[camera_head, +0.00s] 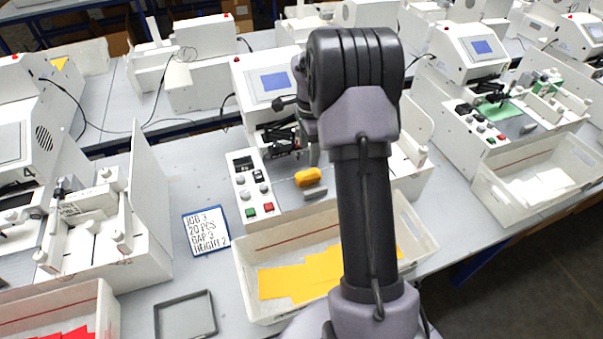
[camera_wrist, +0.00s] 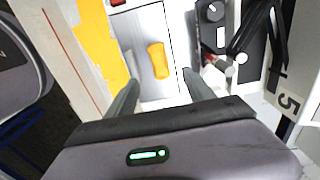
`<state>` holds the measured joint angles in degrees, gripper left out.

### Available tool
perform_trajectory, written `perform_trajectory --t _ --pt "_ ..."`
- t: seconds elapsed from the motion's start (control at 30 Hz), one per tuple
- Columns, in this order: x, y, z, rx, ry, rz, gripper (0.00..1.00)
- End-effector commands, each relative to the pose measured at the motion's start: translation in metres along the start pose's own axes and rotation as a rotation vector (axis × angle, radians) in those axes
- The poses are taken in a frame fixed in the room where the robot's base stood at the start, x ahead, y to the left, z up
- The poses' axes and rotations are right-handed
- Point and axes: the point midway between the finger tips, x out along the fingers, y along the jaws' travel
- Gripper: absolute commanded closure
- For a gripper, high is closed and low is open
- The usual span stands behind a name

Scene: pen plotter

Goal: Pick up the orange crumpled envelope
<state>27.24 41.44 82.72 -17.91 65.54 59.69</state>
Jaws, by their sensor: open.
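The orange crumpled envelope (camera_head: 308,177) lies on the plotter's flat bed in the head view, a small yellow-orange lump. In the wrist view the envelope (camera_wrist: 158,61) lies on a pale panel, ahead of my gripper and between the lines of its fingers. My gripper (camera_wrist: 160,78) has its two dark fingers spread apart with nothing held between them. In the head view my own arm hides most of the gripper.
A grey block (camera_head: 314,193) lies just in front of the envelope. A control panel (camera_head: 252,187) with knobs and buttons is at its left. A white bin (camera_head: 246,268) holding flat yellow envelopes (camera_head: 290,281) stands in front. A job card (camera_head: 206,231) lies left.

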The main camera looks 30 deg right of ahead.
Motion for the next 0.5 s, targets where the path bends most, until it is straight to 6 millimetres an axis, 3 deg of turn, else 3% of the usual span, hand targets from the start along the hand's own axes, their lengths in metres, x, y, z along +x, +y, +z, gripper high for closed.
perform_trajectory --t 0.1,0.27,0.5 --pt "0.032 0.001 0.001 -0.002 -0.001 0.002 0.38" --pt "0.051 0.001 0.001 -0.002 -0.001 0.000 0.38" --pt "0.095 0.004 0.000 -0.004 -0.001 0.000 0.38"
